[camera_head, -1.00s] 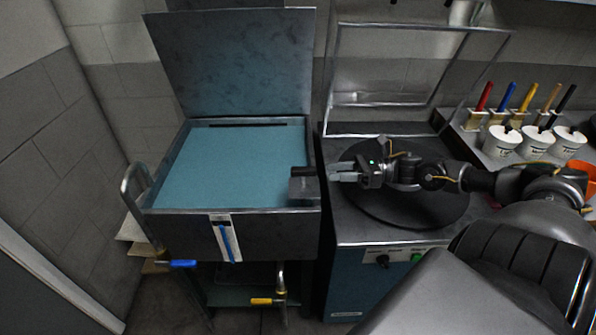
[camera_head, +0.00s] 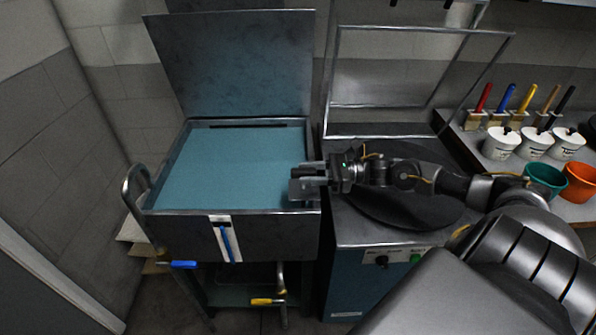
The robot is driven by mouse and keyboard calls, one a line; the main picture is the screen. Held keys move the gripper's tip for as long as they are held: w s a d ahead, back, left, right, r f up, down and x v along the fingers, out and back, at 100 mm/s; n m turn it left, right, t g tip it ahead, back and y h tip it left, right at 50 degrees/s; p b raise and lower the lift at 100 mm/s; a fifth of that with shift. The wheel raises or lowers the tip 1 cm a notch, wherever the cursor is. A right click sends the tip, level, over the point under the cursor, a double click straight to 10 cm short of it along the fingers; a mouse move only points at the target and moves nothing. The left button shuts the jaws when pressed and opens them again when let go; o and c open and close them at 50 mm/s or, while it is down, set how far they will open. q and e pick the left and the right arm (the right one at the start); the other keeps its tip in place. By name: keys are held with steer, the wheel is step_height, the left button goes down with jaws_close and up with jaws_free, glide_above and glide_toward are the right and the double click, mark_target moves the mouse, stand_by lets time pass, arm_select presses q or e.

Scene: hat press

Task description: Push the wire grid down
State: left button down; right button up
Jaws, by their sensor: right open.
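A thin metal frame (camera_head: 425,30), which looks like the wire grid, stands raised at the back of the right-hand machine. Its mesh cannot be made out. My right gripper (camera_head: 316,175) is open, well below and in front of the frame. My left gripper is not in view.
The water basin (camera_head: 232,222) has a raised lid (camera_head: 235,60). A dark round plate (camera_head: 385,212) lies under my right arm on the machine. White tubs (camera_head: 500,145), brushes and teal (camera_head: 545,178) and orange (camera_head: 580,182) bowls stand at the right.

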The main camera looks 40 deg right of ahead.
mark_target(297, 173)
steer(key=shift+p+x, duration=0.3)
steer(key=shift+x, duration=1.35)
jaws_close()
